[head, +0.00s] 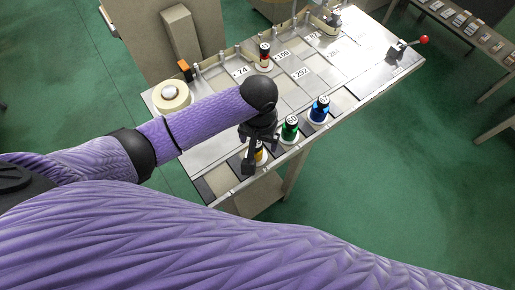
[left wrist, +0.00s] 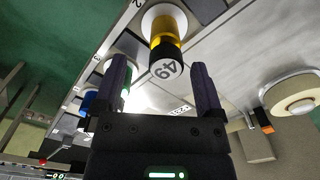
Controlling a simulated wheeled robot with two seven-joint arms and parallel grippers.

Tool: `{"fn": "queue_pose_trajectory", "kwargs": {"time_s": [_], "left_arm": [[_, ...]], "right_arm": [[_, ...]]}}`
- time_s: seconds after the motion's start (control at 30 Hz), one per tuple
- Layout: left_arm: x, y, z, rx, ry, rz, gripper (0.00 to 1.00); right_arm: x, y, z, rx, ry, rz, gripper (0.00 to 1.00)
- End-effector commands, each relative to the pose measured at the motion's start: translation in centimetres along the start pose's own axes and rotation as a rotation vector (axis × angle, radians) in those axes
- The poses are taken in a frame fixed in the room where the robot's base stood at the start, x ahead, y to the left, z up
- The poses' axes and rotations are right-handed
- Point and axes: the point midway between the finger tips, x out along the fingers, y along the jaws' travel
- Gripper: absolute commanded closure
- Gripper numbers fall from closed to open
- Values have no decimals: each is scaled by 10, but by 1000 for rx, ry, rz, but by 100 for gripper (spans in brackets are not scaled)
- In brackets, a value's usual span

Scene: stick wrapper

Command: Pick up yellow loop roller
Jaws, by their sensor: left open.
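The yellow loop roller (head: 261,155) stands on a white round base near the front edge of the table, partly hidden behind my left gripper (head: 250,158). In the left wrist view the yellow roller (left wrist: 166,29) has a black cap marked 49. My left gripper (left wrist: 160,72) is open there, with the roller's cap appearing between its two fingertips. I see no contact, and the exact gap is hard to tell. My right gripper is not in view.
A green roller (head: 289,129) and a blue roller (head: 319,109) stand to the right along the same edge. A red roller (head: 264,58) stands at the back.

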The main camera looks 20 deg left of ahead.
Motion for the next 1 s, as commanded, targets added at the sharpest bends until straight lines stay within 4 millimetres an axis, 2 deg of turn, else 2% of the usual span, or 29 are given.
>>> {"fn": "queue_pose_trajectory", "kwargs": {"time_s": [0.03, 0.1, 0.2, 0.43, 0.83, 0.87, 1.0], "left_arm": [[15, -3, 2, -1, -3, -3, 11], [29, -6, 3, -1, -3, -2, 11], [40, -5, 3, 0, -1, -1, 11], [40, -5, 3, 1, 2, -1, 11], [40, -5, 3, 1, 1, -1, 95], [40, -5, 3, 1, 1, -1, 100], [40, -5, 3, 1, 2, -1, 100]], "right_arm": [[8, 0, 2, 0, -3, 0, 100], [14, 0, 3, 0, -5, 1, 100], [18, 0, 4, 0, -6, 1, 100], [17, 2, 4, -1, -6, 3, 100], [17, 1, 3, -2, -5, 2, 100], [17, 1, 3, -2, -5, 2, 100], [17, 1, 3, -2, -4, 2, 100]]}}
